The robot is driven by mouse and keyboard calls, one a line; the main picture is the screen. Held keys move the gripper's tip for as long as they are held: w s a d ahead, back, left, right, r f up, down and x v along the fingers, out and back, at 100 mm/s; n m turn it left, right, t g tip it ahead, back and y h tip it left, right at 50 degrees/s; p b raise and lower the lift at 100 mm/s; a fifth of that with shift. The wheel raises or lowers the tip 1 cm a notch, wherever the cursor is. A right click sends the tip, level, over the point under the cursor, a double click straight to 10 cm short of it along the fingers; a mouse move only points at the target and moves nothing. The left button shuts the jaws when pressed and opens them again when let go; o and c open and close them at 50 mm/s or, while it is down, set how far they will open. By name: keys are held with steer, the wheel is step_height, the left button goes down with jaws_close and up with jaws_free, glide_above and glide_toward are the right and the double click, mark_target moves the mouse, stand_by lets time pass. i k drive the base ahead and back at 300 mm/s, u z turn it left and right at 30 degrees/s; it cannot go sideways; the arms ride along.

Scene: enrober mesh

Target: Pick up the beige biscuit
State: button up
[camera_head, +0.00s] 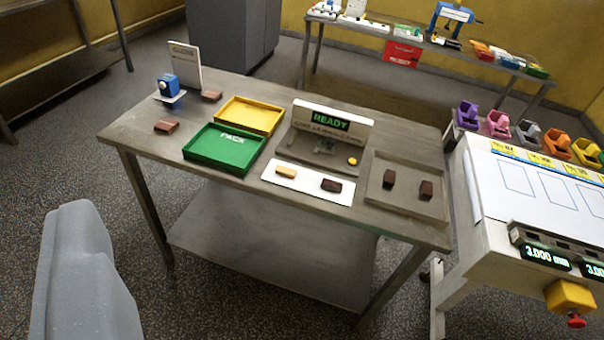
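The beige biscuit (286,172) is a small pale bar. It lies on the left part of a white plate (312,190) at the front of the metal table (135,134). A dark brown biscuit (331,185) lies to its right on the same plate. A grey rounded shape at the lower left edge seems to be part of my gripper (85,280), well apart from the table and the biscuit. Only this one part shows, so its opening cannot be judged.
A green tray (222,166) and a yellow tray (268,104) stand left of the plate. A machine with a READY display (332,120) stands behind it. A grey tray (408,207) with two brown bars is to the right. A white workbench (490,228) stands beyond it.

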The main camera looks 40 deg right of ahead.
mark_target(281, 170)
steer(key=z, duration=0.05)
steer(key=i, duration=1)
steer(key=u, duration=0.05)
